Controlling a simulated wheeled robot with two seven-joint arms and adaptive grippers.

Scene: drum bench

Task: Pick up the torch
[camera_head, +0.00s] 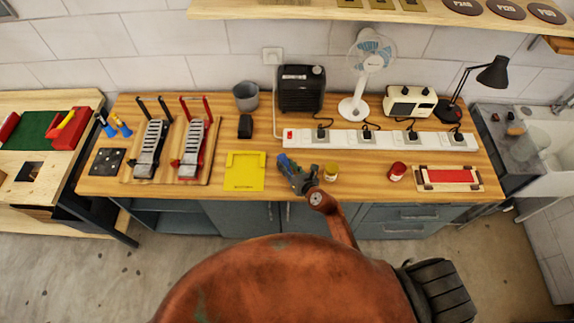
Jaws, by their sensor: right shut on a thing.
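My right gripper (294,172) is over the front middle of the wooden bench, at the end of my copper-coloured arm. It is shut on a small dark blue thing (283,160), which appears to be the torch; the gripper's fingers hide much of it. I cannot tell whether it touches the bench top. My left gripper is not in view.
The white power strip (350,139) lies just behind the gripper. A red jar (397,171) stands farther right. A fan (369,60), black box (302,90) and lamp (492,74) stand behind.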

